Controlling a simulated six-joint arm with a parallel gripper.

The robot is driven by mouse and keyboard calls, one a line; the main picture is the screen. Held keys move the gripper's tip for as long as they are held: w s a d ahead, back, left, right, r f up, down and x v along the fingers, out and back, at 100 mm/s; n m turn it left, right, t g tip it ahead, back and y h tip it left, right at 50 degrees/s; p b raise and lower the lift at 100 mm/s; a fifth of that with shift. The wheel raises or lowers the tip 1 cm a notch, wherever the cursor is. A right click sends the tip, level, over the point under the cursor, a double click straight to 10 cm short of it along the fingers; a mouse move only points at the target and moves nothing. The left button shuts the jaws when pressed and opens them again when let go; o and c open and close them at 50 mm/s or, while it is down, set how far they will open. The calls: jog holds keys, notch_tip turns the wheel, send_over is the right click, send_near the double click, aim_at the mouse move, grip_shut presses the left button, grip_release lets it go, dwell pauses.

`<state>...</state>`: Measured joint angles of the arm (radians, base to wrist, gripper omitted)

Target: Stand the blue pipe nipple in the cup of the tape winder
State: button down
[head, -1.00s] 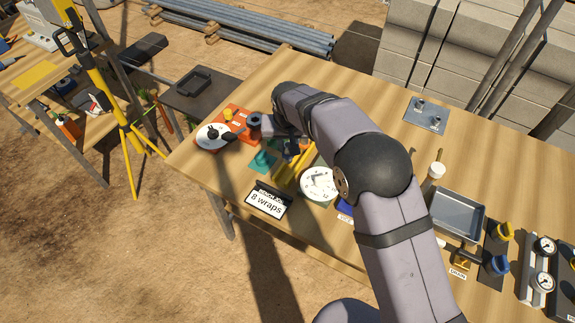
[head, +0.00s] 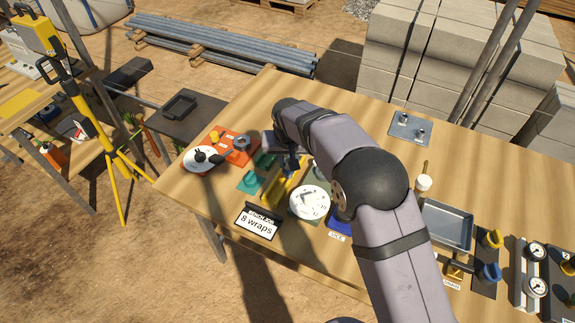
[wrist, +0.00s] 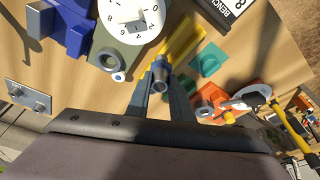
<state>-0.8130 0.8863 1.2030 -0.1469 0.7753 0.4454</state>
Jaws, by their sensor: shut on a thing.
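The tape winder (head: 224,155) has an orange base with a white disc, a black handle and a yellow knob, at the left end of the bench. Its dark grey round cup (head: 241,143) sits at the disc's upper right; the cup also shows in the wrist view (wrist: 203,108). My gripper (head: 290,166) is to the right of the winder, over the green and yellow pieces. In the wrist view the jaws are shut on the pipe nipple (wrist: 160,76), a short blue-grey tube with its open end showing. It is apart from the cup. My arm partly hides it in the head view.
Beside the gripper are a yellow channel (head: 278,190), teal blocks (head: 250,180) and a white dial (head: 310,202). An "8 wraps" sign (head: 257,222) stands at the front edge. A metal tray (head: 447,224) is to the right. The bench's back middle is mostly clear.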

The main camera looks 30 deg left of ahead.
jog(key=w+d+r, duration=0.5)
jog(key=w+d, duration=0.3)
jog(key=shift+w+d+r+n+p, duration=0.35)
jog(key=shift+w+d+r+n, duration=0.05)
dwell(0.4)
jog(key=shift+f+b, duration=1.4)
jog(key=shift+f, duration=1.15)
jog(key=shift+f, duration=0.45)
jog(key=shift+f+b, duration=0.8)
jog(key=shift+f, duration=0.25)
jog(key=shift+f+b, duration=0.55)
jog(key=shift+f, duration=0.4)
